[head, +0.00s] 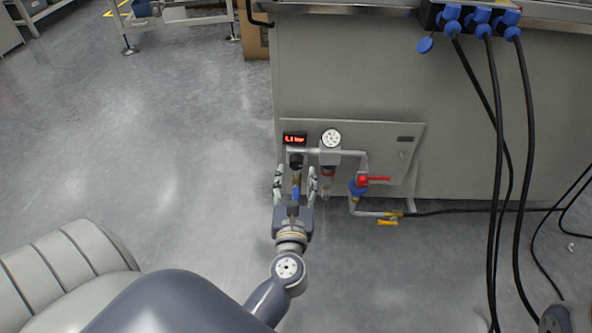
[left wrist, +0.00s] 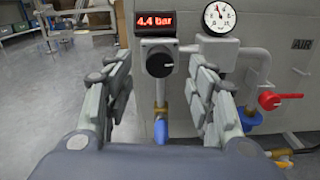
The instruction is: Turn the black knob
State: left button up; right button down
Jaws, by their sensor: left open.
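The black knob (left wrist: 160,65) is a round dark dial with a light mark, on the front of a grey regulator under a red display in the left wrist view. The display (left wrist: 155,22) reads 4.4 bar. In the head view the knob (head: 295,160) shows small and dark below the display (head: 294,139). My left gripper (head: 295,175) is open in front of the panel, its fingers apart on either side of the line to the knob. In the left wrist view the fingers (left wrist: 160,85) frame the knob and appear apart from it. My right gripper is not in view.
A round gauge (left wrist: 219,16) sits right of the knob. A valve with a red handle (left wrist: 280,98) is farther right. A blue fitting (left wrist: 161,131) hangs below the knob. Black cables (head: 497,170) hang at the right. The floor at left is clear.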

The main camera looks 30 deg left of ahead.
aim_at(296, 165)
pick_arm(q)
jog(key=shift+x, duration=1.9)
jog(key=c, duration=1.1)
jog(key=shift+o, duration=0.2)
